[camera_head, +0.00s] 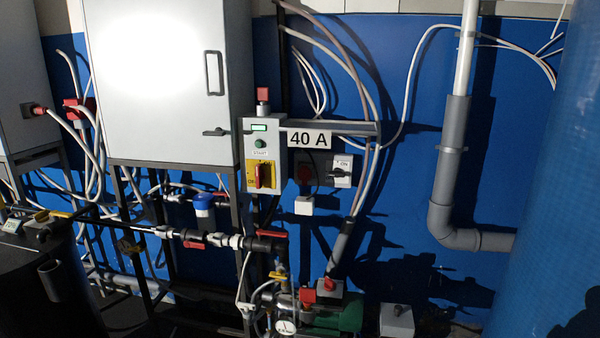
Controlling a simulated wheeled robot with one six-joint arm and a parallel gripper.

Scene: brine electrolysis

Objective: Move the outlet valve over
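Several valves show on the pipework, and no label tells which is the outlet valve. A red-handled valve (193,243) sits on the horizontal pipe left of centre. Another red handle (272,235) lies level at the right end of that pipe. A yellow handle (277,276) sits just below it, above the pump. Another yellow handle (60,213) is at the far left above the dark tank. My gripper is not in view.
A grey cabinet (160,120) stands above the pipes. Right of it are a control box (261,150) with a red-on-yellow switch and a "40 A" sign (310,139). A green pump (345,312) stands low in front. A large blue cylinder (560,180) fills the right edge.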

